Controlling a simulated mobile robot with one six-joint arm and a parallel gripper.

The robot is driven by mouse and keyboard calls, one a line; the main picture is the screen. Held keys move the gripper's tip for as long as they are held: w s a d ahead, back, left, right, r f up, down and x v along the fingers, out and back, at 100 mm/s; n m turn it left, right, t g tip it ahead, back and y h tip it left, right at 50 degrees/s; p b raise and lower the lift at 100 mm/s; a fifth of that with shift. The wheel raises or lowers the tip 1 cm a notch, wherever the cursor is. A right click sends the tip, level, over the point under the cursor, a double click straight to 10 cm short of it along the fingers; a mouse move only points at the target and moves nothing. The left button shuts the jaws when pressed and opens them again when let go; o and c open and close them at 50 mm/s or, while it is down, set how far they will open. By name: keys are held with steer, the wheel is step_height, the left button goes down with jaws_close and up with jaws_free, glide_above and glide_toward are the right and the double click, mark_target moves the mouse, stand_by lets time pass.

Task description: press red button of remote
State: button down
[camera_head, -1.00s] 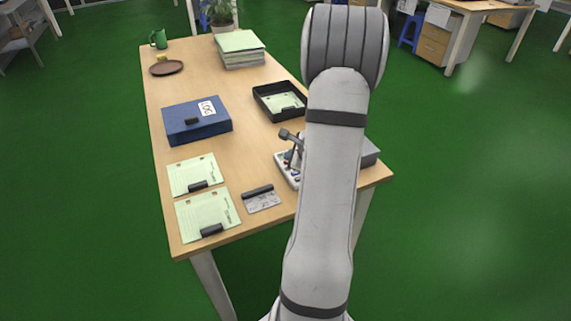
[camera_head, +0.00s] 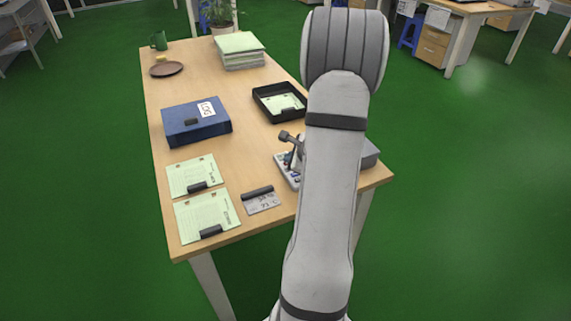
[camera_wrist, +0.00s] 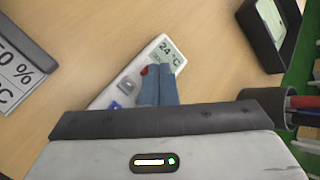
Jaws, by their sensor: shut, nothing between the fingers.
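The white remote (camera_wrist: 130,85) lies on the table under my gripper in the wrist view. Its small display (camera_wrist: 170,55) reads 24 °C. A red button (camera_wrist: 144,71) shows at the left edge of my fingertips, partly covered by them. A grey button (camera_wrist: 127,85) and a blue button (camera_wrist: 114,105) lie nearer the gripper body. My gripper (camera_wrist: 158,68) is shut and empty, its blue-grey fingers over the remote; I cannot tell whether they touch it. In the head view the remote (camera_head: 284,176) is mostly hidden behind my arm.
A display reading % and °C (camera_head: 262,201) lies left of the remote. Clipped papers (camera_head: 205,212), a blue log binder (camera_head: 190,125) and a black tray (camera_head: 262,107) stand on the table (camera_head: 240,165). A dark cup (camera_wrist: 278,105) sits close right of my gripper.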

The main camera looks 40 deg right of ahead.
stand_by(0.5)
steer(key=shift+r+p, duration=0.3)
steer(key=shift+r, duration=0.35)
steer(key=shift+r+p, duration=1.75)
steer(key=shift+r, duration=0.8)
